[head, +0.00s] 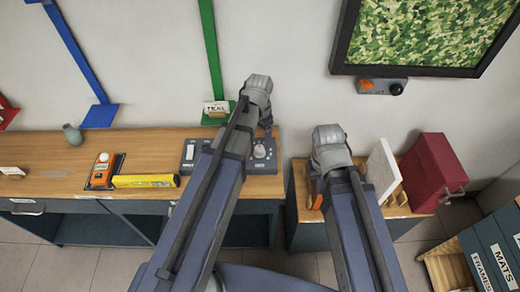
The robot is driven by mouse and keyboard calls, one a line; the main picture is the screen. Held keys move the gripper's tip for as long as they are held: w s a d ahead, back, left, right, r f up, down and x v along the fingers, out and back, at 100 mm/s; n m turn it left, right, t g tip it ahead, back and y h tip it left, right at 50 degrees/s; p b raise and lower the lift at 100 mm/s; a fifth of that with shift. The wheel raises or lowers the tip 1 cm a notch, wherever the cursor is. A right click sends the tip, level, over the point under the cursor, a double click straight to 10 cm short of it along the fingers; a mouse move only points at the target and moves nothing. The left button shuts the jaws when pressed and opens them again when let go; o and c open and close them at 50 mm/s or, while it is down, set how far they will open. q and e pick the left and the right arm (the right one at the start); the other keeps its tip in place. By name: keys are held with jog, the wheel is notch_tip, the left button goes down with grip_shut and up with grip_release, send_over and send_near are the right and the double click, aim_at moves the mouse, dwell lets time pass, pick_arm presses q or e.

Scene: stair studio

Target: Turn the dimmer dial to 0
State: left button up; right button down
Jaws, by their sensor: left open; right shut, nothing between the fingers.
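A dark control panel (190,152) lies on the wooden desk, partly hidden behind my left arm. A pale round dial (260,151) sits on its right part; its setting is too small to read. My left gripper (266,122) is open above the panel's far edge, close to the dial in the picture; I cannot tell whether it touches anything. My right gripper (322,172) is shut and empty over the small wooden cabinet, its fingers mostly hidden. A wall box (382,87) with a black knob (396,88) and an orange switch is under the framed camouflage picture.
The desk (40,150) also holds a yellow box (145,181), an orange device (102,170) and a small vase (73,134). A white panel (383,170) and a red binder-like box (432,172) stand right of my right arm. Crates (490,255) stand lower right.

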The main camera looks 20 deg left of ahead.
aim_at(260, 148)
pick_arm(q)
notch_tip(260, 148, down, 5)
jog(key=b, duration=0.4)
jog(key=shift+f, duration=0.1)
jog(key=shift+c, duration=0.4)
grip_shut()
